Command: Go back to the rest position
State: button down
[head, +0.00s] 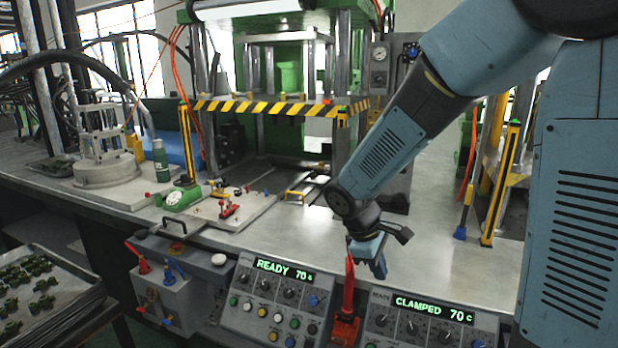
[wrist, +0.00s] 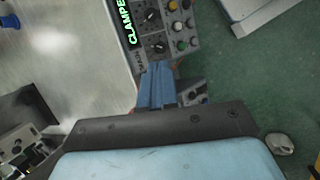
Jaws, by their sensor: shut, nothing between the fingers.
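My gripper (head: 376,266) hangs from my blue arm over the front edge of the metal bench, just above and behind the red lever (head: 347,285) between the two control panels. I cannot tell whether it touches the lever. Its blue fingers are shut and empty; in the wrist view my gripper (wrist: 157,68) points at the edge of the right panel (wrist: 178,50). The right panel (head: 430,325) reads CLAMPED 70 in the head view. The left panel (head: 268,300) reads READY 70.
The press with a yellow-black striped bar (head: 275,107) stands behind. A white plate with red clamps (head: 262,212) lies in front of it. A green bottle (head: 160,160) stands at left. A tray of green parts (head: 62,325) is at lower left.

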jog(key=s+d+r+m+t+y, duration=0.2)
jog(key=s+d+r+m, duration=0.2)
jog(key=s+r+m, duration=0.2)
jog(key=s+d+r+m+t+y, duration=0.2)
jog(key=s+d+r+m, duration=0.2)
jog(key=s+r, duration=0.5)
jog(key=shift+r+m+t, duration=0.4)
jog(key=shift+r+m, duration=0.5)
jog(key=shift+r, duration=0.05)
dwell(3.3)
